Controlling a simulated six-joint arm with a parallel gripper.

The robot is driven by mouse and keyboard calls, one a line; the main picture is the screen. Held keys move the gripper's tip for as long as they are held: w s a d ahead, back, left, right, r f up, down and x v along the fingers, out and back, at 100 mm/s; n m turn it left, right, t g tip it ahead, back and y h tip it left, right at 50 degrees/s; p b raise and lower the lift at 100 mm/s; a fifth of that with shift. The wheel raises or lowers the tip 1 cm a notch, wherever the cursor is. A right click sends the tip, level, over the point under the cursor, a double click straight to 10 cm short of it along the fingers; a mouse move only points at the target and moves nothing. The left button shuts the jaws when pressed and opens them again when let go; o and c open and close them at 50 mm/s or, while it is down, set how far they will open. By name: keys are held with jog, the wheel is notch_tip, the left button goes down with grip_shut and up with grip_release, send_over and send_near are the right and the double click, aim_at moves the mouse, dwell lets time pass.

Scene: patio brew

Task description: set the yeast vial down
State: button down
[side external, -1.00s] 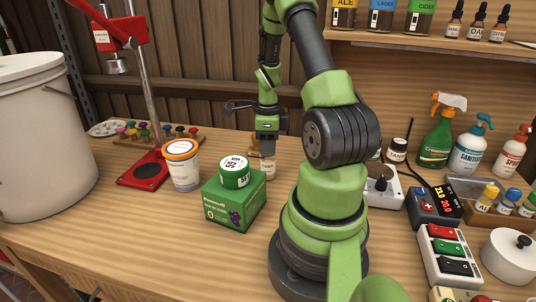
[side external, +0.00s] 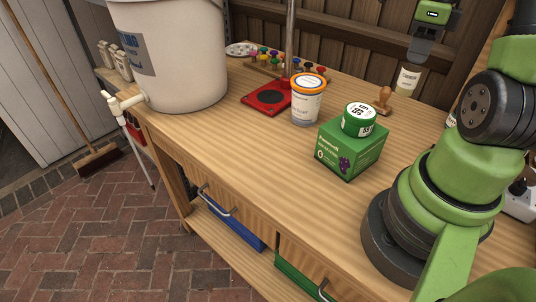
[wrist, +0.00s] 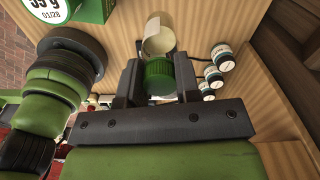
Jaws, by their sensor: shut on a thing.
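The yeast vial (side external: 407,79) is small and pale and hangs below my gripper (side external: 416,58) in the side view. It looks raised clear of the bench, against the fence boards. In the wrist view my gripper (wrist: 158,82) is shut on the vial, with one dark finger on each side of its green cap (wrist: 159,74). The pale labelled body of the vial (wrist: 158,37) shows beyond the cap. My fingertips are partly hidden behind the vial in the side view.
A wooden stamp (side external: 384,100) stands near the vial. A green box (side external: 350,150) carries a green-lidded tin (side external: 359,119). A white tub with an orange-rimmed lid (side external: 308,100), a red stand base (side external: 268,97) and a large bucket (side external: 172,55) stand further left. The bench front is clear.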

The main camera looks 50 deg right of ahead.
notch_tip(320, 180, up, 3)
jog(key=shift+f, duration=0.1)
jog(key=w+a+n, duration=0.9)
jog(key=w+a, duration=0.3)
jog(key=w, duration=0.2)
jog(key=w+a+n, duration=0.4)
jog(key=a+n, duration=0.3)
jog(key=a, duration=0.8)
notch_tip(320, 180, down, 15)
jog(key=a, duration=0.1)
jog(key=shift+f, duration=0.15)
jog(key=shift+f, duration=0.15)
jog(key=c, duration=0.8)
grip_release()
